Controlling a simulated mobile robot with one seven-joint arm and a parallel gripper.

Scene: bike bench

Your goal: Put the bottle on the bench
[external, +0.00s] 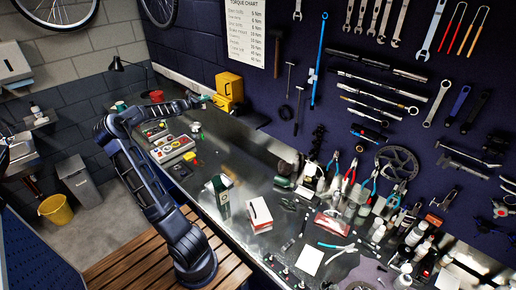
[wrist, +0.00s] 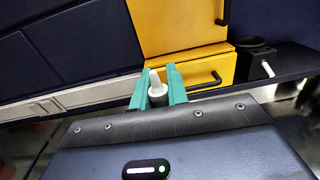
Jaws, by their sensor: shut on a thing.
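My gripper (wrist: 158,78) shows in the wrist view with its teal fingers shut on a bottle (wrist: 156,88). Only the bottle's pale pointed nozzle and grey top show between the fingers; the rest is hidden. In the external view my gripper (external: 208,98) is at the far end of the bench (external: 240,150), just left of a yellow cabinet. The bottle is too small to make out there, and I cannot tell its height above the bench.
The yellow cabinet (external: 229,86) stands at the back of the bench. Grey trays (external: 173,150) lie below my arm. A green-and-white container (external: 222,190) and a white box (external: 259,212) stand mid-bench. Tools and bottles crowd the near right; bare dark bench top lies between.

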